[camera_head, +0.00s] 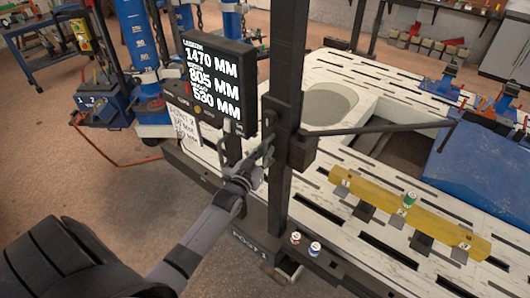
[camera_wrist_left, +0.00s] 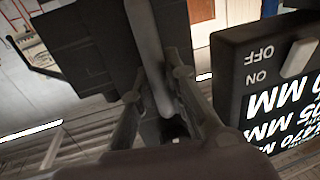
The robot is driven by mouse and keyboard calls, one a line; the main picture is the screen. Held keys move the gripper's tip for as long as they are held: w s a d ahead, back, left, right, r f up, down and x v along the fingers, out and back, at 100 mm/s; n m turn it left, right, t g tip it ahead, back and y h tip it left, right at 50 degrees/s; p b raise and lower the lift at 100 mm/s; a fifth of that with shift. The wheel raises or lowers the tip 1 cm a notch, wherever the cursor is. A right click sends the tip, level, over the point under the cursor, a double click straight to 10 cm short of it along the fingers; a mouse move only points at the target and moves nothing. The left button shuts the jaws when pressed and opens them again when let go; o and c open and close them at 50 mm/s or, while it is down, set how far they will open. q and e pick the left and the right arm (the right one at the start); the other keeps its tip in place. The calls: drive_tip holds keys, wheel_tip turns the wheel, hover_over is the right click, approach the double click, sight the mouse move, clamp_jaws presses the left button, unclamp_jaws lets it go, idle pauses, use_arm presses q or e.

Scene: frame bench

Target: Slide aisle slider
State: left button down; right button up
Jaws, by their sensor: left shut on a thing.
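A dark slider block (camera_head: 303,151) sits on a tall black post (camera_head: 287,85), with a thin arm reaching right from it over the bench. My left gripper (camera_head: 262,158) is at the left side of this block, beside the post. In the left wrist view my left gripper (camera_wrist_left: 156,88) is shut on a grey bar-like handle (camera_wrist_left: 146,38) in front of a dark block (camera_wrist_left: 85,55). The fingers hide part of the handle. My right gripper is in neither view.
A black display (camera_head: 213,88) with white millimetre readings stands just left of the post; it is close to the gripper in the left wrist view (camera_wrist_left: 270,90). Two small cans (camera_head: 315,248) stand near the post's foot.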

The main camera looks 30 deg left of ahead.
use_arm(q)
drive_tip(key=shift+r, duration=0.1)
drive_tip(key=c, duration=1.6)
unclamp_jaws()
drive_tip(key=shift+o, duration=0.2)
drive_tip(key=s+d, duration=0.1)
drive_tip(key=s, duration=1.1)
drive_tip(key=shift+d, duration=0.2)
drive_tip(key=s+d+f+g+h+b, duration=0.1)
drive_tip(key=s+d+f+g+b, duration=0.2)
drive_tip(key=f, duration=0.9)
drive_tip(key=s+d+f+m+g, duration=0.15)
drive_tip(key=s+f, duration=0.35)
drive_tip(key=f, duration=0.7)
drive_tip(key=s+d+f+g+h+b, duration=0.15)
drive_tip(key=s+f+g, duration=0.25)
drive_tip(key=f, duration=0.8)
drive_tip(key=s+d+f+m+g+b, duration=0.1)
drive_tip(key=s+d+f+g+b, duration=0.1)
drive_tip(key=s+f, duration=0.8)
drive_tip(key=s+d+f+m+g+b, duration=0.1)
drive_tip(key=s+d+f+g, duration=0.3)
drive_tip(key=s+f, duration=0.7)
drive_tip(key=s+g, duration=0.2)
drive_tip(key=s, duration=0.5)
drive_tip(key=shift+s+d+b, duration=0.35)
drive_tip(key=shift+s+b, duration=0.05)
